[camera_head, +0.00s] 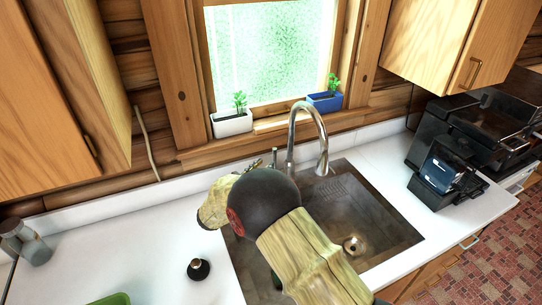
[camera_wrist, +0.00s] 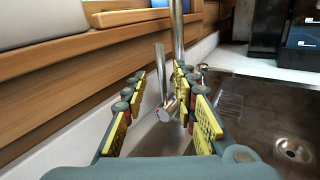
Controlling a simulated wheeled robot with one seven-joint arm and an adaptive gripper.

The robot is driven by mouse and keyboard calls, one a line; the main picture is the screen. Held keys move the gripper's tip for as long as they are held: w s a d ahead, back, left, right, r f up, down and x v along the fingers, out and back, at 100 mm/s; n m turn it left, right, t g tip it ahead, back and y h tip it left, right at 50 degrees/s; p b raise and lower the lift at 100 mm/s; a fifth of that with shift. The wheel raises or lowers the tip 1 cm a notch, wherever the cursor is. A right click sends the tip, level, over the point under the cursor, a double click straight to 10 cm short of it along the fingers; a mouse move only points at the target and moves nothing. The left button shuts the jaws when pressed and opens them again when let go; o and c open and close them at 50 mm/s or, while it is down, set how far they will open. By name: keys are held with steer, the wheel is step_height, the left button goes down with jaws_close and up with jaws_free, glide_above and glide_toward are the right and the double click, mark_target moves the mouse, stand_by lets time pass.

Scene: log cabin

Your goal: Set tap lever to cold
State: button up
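The tap (camera_head: 293,135) is a tall curved metal spout at the back edge of the sink; its upright pipe (camera_wrist: 178,32) shows in the wrist view. The tap lever (camera_wrist: 161,66) is a thin metal rod standing nearly upright from a round metal body (camera_wrist: 167,109), and its top also shows in the head view (camera_head: 274,156). My gripper (camera_wrist: 160,80) is open, its yellow-padded fingers on either side of the lever in the picture. I cannot tell whether a finger touches it. My arm hides most of the gripper and the tap's base in the head view.
The dark sink (camera_head: 372,222) is set in a white counter (camera_head: 130,255). A wooden sill with a white planter (camera_head: 232,123) and a blue planter (camera_head: 324,102) runs behind the tap. A dark bottle-like object (camera_head: 198,268) stands left of the sink; black appliances (camera_head: 470,130) stand right.

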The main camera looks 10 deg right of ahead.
mark_target(274, 155)
steer(key=shift+n, duration=0.4)
steer(key=x, duration=0.5)
steer(key=b+x, duration=0.1)
steer(key=x, duration=0.2)
steer(key=shift+r, duration=0.3)
steer(key=shift+c, duration=0.7)
steer(key=shift+s, duration=0.1)
jaws_close()
